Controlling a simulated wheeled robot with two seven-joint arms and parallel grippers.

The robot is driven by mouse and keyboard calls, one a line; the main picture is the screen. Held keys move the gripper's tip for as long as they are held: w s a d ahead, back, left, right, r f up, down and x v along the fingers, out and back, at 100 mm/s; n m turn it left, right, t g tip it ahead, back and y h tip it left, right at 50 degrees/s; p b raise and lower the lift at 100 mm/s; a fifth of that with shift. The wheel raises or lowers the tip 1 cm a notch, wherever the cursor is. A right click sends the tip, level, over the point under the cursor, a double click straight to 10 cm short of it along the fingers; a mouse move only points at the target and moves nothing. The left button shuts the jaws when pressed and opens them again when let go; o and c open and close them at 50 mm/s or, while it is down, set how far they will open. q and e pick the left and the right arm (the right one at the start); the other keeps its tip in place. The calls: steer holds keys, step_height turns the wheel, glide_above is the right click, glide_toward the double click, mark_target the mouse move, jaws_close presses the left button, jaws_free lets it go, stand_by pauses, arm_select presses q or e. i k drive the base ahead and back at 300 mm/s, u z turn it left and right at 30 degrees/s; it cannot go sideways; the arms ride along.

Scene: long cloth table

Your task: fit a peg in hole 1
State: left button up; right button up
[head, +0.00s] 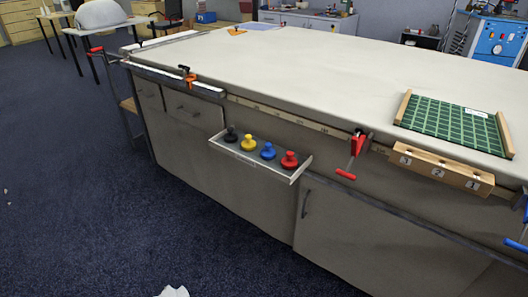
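Four pegs with round knobs stand in a row on a small grey shelf (290,179) at the front of the table: a black peg (231,134), a yellow peg (248,143), a blue peg (268,151) and a red peg (289,160). A wooden block (455,178) is fixed at the table's front edge on the right. Its front carries labels that read 3, 2 and 1 from left to right, with label 1 (472,184) at the right end. Its holes are too small to make out clearly.
The long pale cloth table (290,70) is mostly bare. A green checked board (455,125) with wooden side rails lies behind the block. A red clamp (357,146) sits between shelf and block, and an orange clamp (190,79) at the left. Open floor lies in front.

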mark_target(476, 182)
steer(key=z, duration=1.55)
steer(key=k, duration=0.15)
steer(key=z, duration=0.9)
steer(key=i, duration=0.4)
steer(key=u, duration=0.2)
